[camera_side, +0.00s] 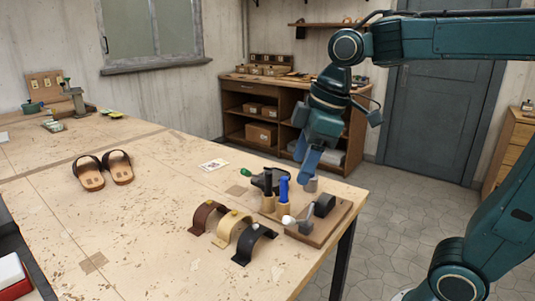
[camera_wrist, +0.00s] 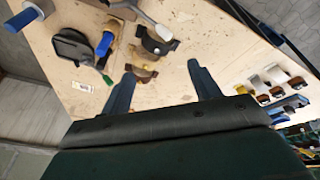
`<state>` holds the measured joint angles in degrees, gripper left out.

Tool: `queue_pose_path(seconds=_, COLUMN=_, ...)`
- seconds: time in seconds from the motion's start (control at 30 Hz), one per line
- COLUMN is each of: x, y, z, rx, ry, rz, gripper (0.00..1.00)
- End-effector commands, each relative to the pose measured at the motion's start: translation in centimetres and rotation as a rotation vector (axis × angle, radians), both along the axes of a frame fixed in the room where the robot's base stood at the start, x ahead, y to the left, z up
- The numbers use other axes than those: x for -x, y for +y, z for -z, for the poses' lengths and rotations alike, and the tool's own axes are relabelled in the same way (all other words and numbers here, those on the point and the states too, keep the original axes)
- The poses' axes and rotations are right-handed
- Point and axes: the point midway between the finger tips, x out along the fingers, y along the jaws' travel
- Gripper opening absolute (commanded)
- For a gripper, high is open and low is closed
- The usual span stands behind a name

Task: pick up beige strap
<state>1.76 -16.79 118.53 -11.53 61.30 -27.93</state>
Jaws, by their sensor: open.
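The beige strap (camera_side: 228,229) is an arched band standing on the table, between a brown strap (camera_side: 206,214) and a black strap (camera_side: 254,243). In the wrist view the beige strap (camera_wrist: 147,57) is small and partly covered by the black strap (camera_wrist: 152,43); the brown strap (camera_wrist: 142,73) is beside it. My gripper (camera_side: 309,165) is raised over the table's right end, to the right of the straps and above the tool board. In the wrist view my gripper (camera_wrist: 160,72) has its two blue fingers wide apart, with nothing held between them.
A pair of sandals (camera_side: 103,170) lies at the back left. A small card (camera_side: 213,165) lies behind. The table's middle is clear.

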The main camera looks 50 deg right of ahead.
Motion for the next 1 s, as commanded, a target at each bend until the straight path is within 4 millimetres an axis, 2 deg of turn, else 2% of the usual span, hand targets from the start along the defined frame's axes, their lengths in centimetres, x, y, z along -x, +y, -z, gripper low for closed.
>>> queue_pose_path(seconds=0.03, x=-1.2, y=0.1, z=-0.1, rx=0.009, ry=0.016, rz=-0.049, gripper=0.62)
queue_pose_path(seconds=0.33, x=-7.2, y=0.3, z=0.2, rx=0.059, ry=0.082, rz=-0.366, gripper=0.62)
queue_pose_path(seconds=0.7, x=-14.1, y=-0.1, z=2.7, rx=0.094, ry=0.151, rz=-0.755, gripper=0.62)
queue_pose_path(seconds=0.83, x=-15.7, y=-0.3, z=3.6, rx=0.101, ry=0.163, rz=-0.853, gripper=0.62)
queue_pose_path(seconds=1.0, x=-16.7, y=-0.4, z=4.2, rx=0.104, ry=0.172, rz=-0.919, gripper=0.62)
